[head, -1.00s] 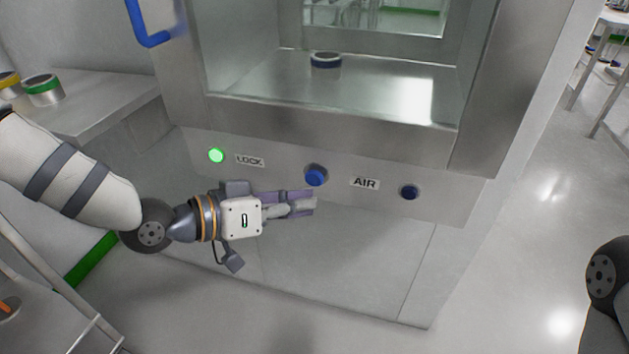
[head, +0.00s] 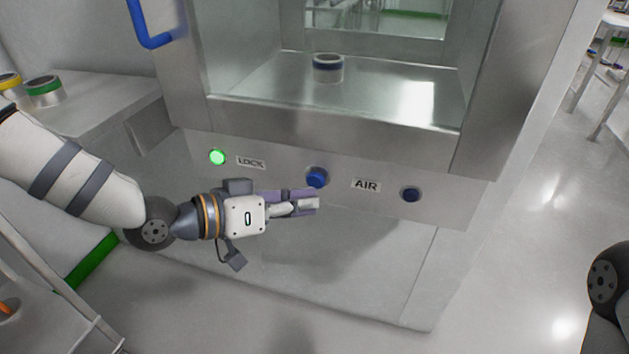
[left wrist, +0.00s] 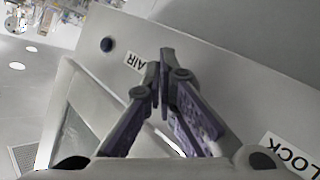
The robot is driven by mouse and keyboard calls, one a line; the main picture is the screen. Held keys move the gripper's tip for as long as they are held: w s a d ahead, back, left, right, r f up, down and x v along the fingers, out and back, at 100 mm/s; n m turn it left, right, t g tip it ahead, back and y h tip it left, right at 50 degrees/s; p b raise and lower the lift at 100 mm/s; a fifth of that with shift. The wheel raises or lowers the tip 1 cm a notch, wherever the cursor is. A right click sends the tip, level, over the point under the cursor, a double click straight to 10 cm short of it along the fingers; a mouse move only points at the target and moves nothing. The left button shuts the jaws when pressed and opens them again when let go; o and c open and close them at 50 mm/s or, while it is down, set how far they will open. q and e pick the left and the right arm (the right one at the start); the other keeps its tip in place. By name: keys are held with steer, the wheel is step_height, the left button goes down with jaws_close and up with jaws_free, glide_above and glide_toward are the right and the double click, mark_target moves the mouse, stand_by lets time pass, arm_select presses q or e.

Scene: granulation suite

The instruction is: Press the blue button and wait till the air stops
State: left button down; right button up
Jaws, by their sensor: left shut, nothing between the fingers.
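A blue round button (head: 317,177) sits on the steel front panel, between the LOCK label (head: 250,163) and the AIR label (head: 367,185). My left gripper (head: 316,203) is shut and empty. Its fingertips appear just below the middle button in the head view; I cannot tell whether they touch the panel. In the left wrist view the closed fingertips (left wrist: 161,62) are near the AIR label, and the middle button is not visible. My right gripper is out of view.
A green light (head: 217,157) glows left of LOCK. Jars with green (head: 45,92) and yellow bands stand on the left shelf. Floor at the right is open.

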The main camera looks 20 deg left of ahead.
arm_select(q)
steer(key=shift+w, duration=0.15)
stand_by(0.4)
steer(key=shift+w, duration=0.3)
steer(key=shift+w, duration=0.5)
stand_by(0.6)
steer(key=shift+s+r, duration=0.1)
steer(key=shift+s, duration=0.8)
